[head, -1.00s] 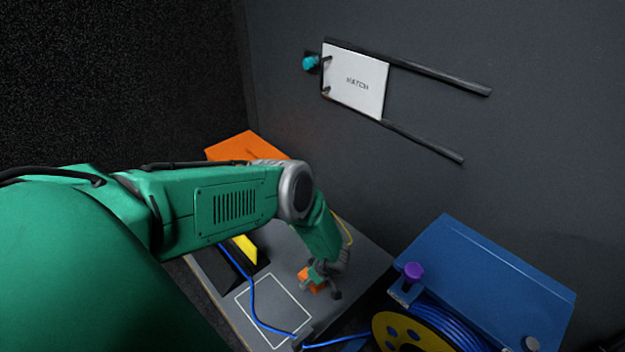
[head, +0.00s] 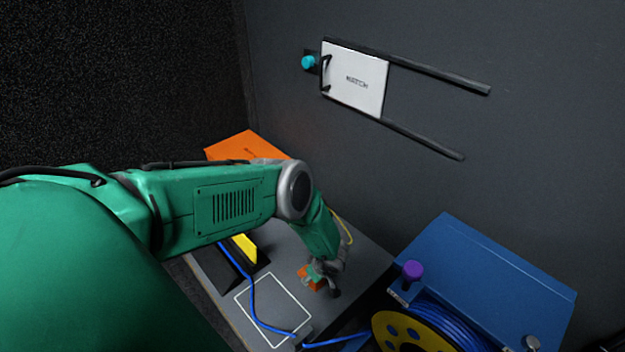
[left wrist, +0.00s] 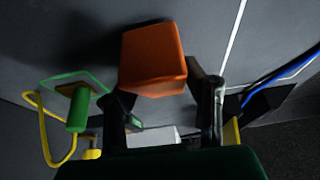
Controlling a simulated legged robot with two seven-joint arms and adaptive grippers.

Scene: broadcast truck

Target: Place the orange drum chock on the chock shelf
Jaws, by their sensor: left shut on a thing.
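The orange drum chock (head: 305,271) is a small orange block, partly hidden by my left gripper (head: 322,280) in the head view. In the left wrist view the chock (left wrist: 153,58) is between the two dark fingers of my left gripper (left wrist: 160,88), which is shut on it. The gripper points down at a grey surface (head: 357,265), and I cannot tell whether the chock touches it. A white outlined square (head: 240,302) is marked on this surface, left of the chock. I cannot tell which part is the chock shelf. My right gripper is out of view.
A blue cable (head: 255,306) crosses the outlined square. A black and yellow wedge-like thing (head: 244,249) stands behind the square. A blue case with a cable reel (head: 480,275) and purple knob (head: 412,270) is at the right. An orange panel (head: 240,146) is at the back.

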